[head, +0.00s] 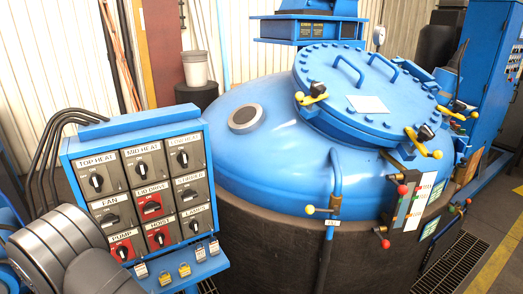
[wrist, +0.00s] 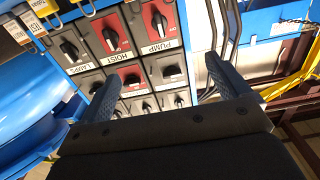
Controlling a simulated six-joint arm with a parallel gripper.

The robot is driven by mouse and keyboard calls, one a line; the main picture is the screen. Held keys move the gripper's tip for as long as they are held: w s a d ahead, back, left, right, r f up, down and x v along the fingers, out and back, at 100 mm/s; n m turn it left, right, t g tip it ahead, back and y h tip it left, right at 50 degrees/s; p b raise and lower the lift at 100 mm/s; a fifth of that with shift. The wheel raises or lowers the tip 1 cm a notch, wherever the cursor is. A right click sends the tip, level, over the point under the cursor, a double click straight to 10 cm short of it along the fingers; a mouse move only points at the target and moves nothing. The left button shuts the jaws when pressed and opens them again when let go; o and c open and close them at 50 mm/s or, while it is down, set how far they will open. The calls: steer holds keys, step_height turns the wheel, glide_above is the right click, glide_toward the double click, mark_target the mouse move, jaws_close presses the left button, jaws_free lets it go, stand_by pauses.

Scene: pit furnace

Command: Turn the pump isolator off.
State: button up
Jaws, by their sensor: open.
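The pump isolator (head: 122,251) is a red plate with a black rotary handle at the bottom left of the switch panel. Its label reads PUMP. In the wrist view the panel is upside down, and the pump isolator (wrist: 158,20) is at the top, right of the hoist isolator (wrist: 110,38). In the head view only my grey arm links show at bottom left; the gripper is not visible there.
The blue panel (head: 138,126) holds several similar isolators; lid drive (head: 151,206) and hoist (head: 159,238) are also red. Padlocks (head: 184,270) hang along its lower ledge. Black cables (head: 50,150) loop along its left side. The blue furnace vessel (head: 262,165) stands to the right.

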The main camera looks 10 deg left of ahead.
mark_target(122, 254)
steer(key=shift+w+a+r, duration=0.6)
steer(key=shift+w+a, duration=0.15)
steer(key=shift+w, duration=0.05)
steer(key=c, duration=0.7)
steer(key=shift+a, duration=0.1)
steer(key=c, duration=0.4)
steer(key=x, duration=1.7)
steer(key=shift+w+a+f, duration=0.1)
steer(key=shift+w+f, duration=0.05)
steer(key=shift+c, duration=0.2)
jaws_close()
